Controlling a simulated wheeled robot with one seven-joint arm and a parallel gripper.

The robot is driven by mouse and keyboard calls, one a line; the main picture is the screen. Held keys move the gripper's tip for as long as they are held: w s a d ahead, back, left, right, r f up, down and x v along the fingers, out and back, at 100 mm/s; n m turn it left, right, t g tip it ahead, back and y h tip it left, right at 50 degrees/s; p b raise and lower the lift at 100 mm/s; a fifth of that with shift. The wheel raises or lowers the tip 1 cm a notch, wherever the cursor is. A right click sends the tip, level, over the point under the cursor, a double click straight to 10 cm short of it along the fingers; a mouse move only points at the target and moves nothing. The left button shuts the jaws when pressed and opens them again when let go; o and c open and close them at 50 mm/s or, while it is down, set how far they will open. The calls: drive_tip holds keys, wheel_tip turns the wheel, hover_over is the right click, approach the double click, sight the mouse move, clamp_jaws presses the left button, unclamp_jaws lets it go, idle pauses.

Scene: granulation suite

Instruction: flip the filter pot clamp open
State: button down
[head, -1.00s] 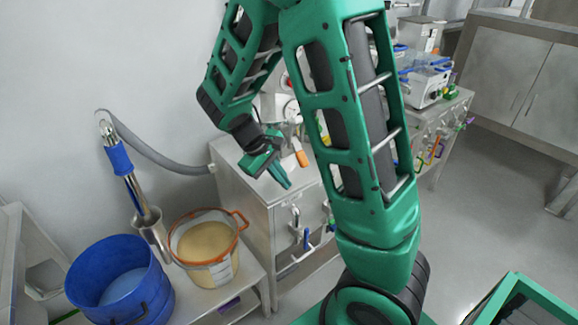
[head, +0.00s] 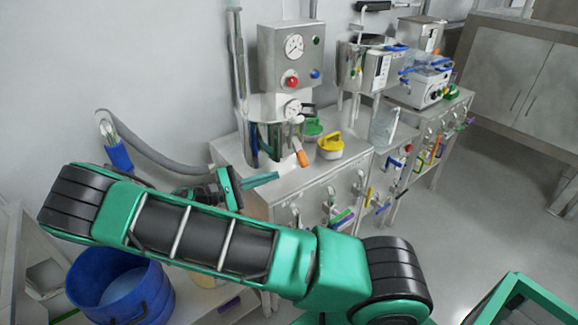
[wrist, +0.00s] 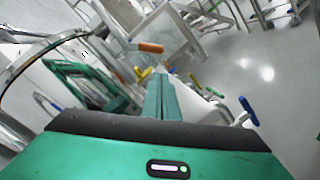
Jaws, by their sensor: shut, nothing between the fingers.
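The filter pot (head: 264,143) is a shiny steel cylinder on the steel cabinet top, below a gauge box. An orange-tipped lever (head: 302,157), which looks like its clamp handle, hangs down at the pot's front right. An orange grip also shows ahead of my fingers in the wrist view (wrist: 150,47). My gripper (head: 275,178) is shut and empty. In the head view it is left of and below the orange tip, apart from it, and points right. Its closed green fingers show in the wrist view (wrist: 161,98). The clamp's fastening to the pot is too small to make out.
The gauge box (head: 290,58) stands above the pot. A yellow-handled piece (head: 330,145) and a green one (head: 312,130) sit right of it. A blue bucket (head: 118,285) is at lower left. Coloured handles hang along the cabinet fronts.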

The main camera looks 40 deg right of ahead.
sight(300, 152)
drive_tip(key=shift+w+a+r+h, duration=0.1)
drive_tip(key=shift+w+a+h, duration=0.05)
drive_tip(key=shift+a+h, duration=0.35)
drive_tip(key=shift+w+a+r+h, duration=0.1)
drive_tip(key=shift+a+h, duration=0.3)
drive_tip(key=shift+a, duration=0.15)
drive_tip(key=x, duration=0.9)
drive_tip(key=shift+d, duration=0.45)
drive_tip(key=shift+d, duration=0.1)
